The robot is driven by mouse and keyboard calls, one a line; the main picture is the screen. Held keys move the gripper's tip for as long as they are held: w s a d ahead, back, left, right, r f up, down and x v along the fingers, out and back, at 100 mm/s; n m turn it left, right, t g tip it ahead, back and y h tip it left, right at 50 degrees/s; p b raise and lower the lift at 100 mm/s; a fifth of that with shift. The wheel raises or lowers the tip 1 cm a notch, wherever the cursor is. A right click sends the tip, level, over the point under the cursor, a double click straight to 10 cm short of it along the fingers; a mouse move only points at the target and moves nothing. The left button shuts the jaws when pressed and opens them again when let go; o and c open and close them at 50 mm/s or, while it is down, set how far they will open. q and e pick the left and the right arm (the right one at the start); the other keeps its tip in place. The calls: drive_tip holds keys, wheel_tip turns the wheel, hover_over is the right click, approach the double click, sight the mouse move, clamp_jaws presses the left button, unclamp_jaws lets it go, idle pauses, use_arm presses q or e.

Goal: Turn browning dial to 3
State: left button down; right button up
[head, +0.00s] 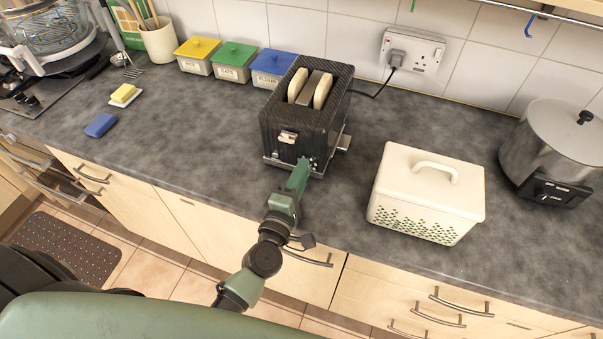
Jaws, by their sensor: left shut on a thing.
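The black toaster (291,118) stands on the counter near its back, with two slices of bread (298,86) showing in its slots. A pale lever (288,137) sits on its front face. My left gripper (303,166) is at the low right part of that front face, shut on the browning dial there. The gripper covers most of the dial, so its number marks and setting cannot be read. My right gripper is not in view.
A cream bread bin (427,195) stands right of the toaster, and a steel pot (556,140) further right. Lidded canisters (233,62) line the wall to the left. A cord runs to the wall socket (411,50).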

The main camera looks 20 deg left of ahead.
use_arm(q)
drive_tip(key=shift+n, duration=0.5)
drive_tip(key=c, duration=1.2)
unclamp_jaws()
drive_tip(key=shift+c, duration=0.2)
drive_tip(key=s+b, duration=0.1)
drive_tip(key=s, duration=0.2)
drive_tip(key=s+b, duration=0.1)
drive_tip(key=s, duration=0.2)
drive_tip(key=shift+s+a+f, duration=0.15)
drive_tip(key=shift+s+f, duration=0.05)
drive_tip(key=shift+s, duration=0.15)
drive_tip(key=shift+s+r, duration=0.15)
drive_tip(key=shift+s, duration=0.45)
